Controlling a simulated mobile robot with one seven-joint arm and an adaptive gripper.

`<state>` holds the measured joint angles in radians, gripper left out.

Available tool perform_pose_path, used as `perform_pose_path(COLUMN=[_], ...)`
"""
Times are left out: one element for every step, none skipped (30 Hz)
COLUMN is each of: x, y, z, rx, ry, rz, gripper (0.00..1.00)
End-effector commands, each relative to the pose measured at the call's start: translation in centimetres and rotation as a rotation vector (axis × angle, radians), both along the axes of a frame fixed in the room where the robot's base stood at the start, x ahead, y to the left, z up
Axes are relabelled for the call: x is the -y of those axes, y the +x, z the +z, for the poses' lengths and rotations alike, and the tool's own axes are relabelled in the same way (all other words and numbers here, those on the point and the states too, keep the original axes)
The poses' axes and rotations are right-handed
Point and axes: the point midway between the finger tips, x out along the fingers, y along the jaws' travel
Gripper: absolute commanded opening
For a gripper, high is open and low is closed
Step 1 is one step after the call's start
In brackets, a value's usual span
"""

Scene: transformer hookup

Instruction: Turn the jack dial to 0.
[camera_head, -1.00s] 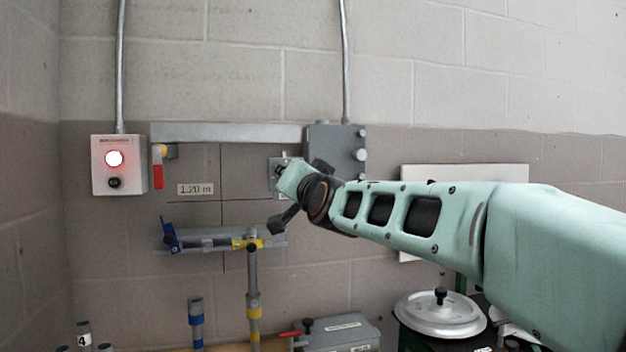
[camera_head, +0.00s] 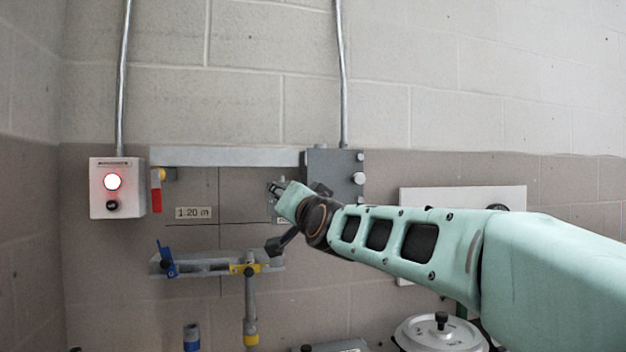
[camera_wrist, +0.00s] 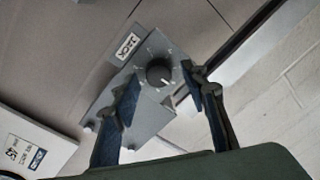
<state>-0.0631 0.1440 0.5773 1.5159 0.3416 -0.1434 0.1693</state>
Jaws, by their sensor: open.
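The jack dial (camera_wrist: 158,74) is a round black knob with a light pointer mark. It sits on a grey plate (camera_wrist: 150,118) beside a white label reading JACK (camera_wrist: 129,46). In the wrist view the pointer is toward the lower right of the knob; scale numbers are too small to read. My gripper (camera_wrist: 164,76) is open, with one finger on each side of the knob in the picture. I see a gap between the fingers and the knob; how far off in depth I cannot tell. In the head view my gripper (camera_head: 277,186) is at the wall and hides the dial.
A grey box (camera_head: 335,168) with side knobs is right of my gripper. A lit control box (camera_head: 118,205) and a red lever (camera_head: 156,199) are at left. A rail with a blue clamp (camera_head: 167,262) and yellow clamp (camera_head: 247,268) is below. A lidded pot (camera_head: 440,335) stands lower right.

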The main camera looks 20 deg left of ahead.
Motion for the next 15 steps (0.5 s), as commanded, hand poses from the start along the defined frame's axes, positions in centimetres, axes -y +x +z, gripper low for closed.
perform_pose_path(x=[-0.1, -0.1, -0.1, -0.2, -0.2, -0.2, -0.3, -0.2, -0.2, -0.2, -0.2, -0.2, -0.2, -0.2, -0.2], y=[-0.1, -0.1, -0.1, -0.1, -0.1, -0.2, -0.3, -0.2, -0.1, -0.1, -0.1, -0.1, -0.1, -0.1, 0.0], z=[0.5, 0.7, 1.0, 1.3, 1.7, 2.1, 2.4, 2.4, 2.5, 2.6, 2.7, 2.9, 3.1, 3.2, 3.4], rx=[0.002, 0.002, 0.002, 0.002, 0.003, 0.003, 0.004, 0.002, 0.001, 0.001, 0.000, 0.000, 0.000, 0.000, -0.001], ry=[0.002, 0.003, 0.001, 0.002, 0.002, 0.003, 0.002, 0.002, 0.001, 0.000, 0.000, 0.001, 0.000, 0.001, 0.001], rz=[0.002, 0.001, 0.002, 0.002, 0.002, 0.003, 0.005, 0.004, 0.004, 0.003, 0.002, 0.002, 0.003, 0.002, 0.001], gripper=[0.41, 0.41, 0.41, 0.41, 0.41, 0.41, 0.41, 0.41, 0.41, 0.41, 0.41, 0.41, 0.41, 0.41, 0.41])
